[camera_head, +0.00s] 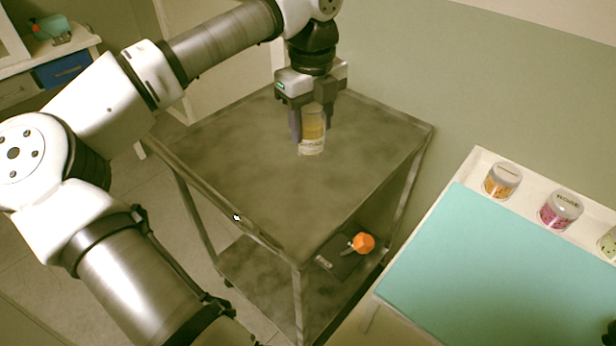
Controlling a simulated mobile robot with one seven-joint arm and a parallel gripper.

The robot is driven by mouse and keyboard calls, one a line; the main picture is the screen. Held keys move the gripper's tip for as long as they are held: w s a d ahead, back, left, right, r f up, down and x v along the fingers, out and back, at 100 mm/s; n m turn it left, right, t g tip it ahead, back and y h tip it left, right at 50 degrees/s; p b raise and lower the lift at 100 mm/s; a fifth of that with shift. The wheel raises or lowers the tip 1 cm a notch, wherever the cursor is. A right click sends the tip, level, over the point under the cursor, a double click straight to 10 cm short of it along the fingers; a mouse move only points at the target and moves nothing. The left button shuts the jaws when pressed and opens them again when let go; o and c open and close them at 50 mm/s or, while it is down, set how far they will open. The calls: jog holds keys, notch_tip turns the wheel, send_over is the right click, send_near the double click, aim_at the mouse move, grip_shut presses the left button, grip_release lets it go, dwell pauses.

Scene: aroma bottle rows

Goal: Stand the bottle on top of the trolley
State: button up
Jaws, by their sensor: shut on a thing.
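The bottle (312,146) is clear with amber contents and a pale label. It is upright at the far part of the trolley top. The trolley (230,185) is a dark metal cart with a flat top and a lower shelf. My gripper (311,122) points down from above and is shut on the bottle, one finger at each side. The bottle's base looks to be at or just above the trolley top; I cannot tell if it touches. The bottle's upper end is partly hidden by my gripper.
A table with a teal mat (470,270) stands at the right, with several jars, one orange (502,181) and one pink (560,211). An orange knob-like object (363,243) and a dark item lie on the trolley's lower shelf. The rest of the trolley top is clear.

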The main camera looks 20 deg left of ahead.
notch_tip(320, 180, down, 12)
jog(key=b, duration=0.5)
jog(key=shift+r+b, duration=0.15)
jog(key=shift+b, duration=0.2)
jog(key=o, duration=1.1)
notch_tip(320, 180, up, 12)
jog(key=shift+r, duration=0.1)
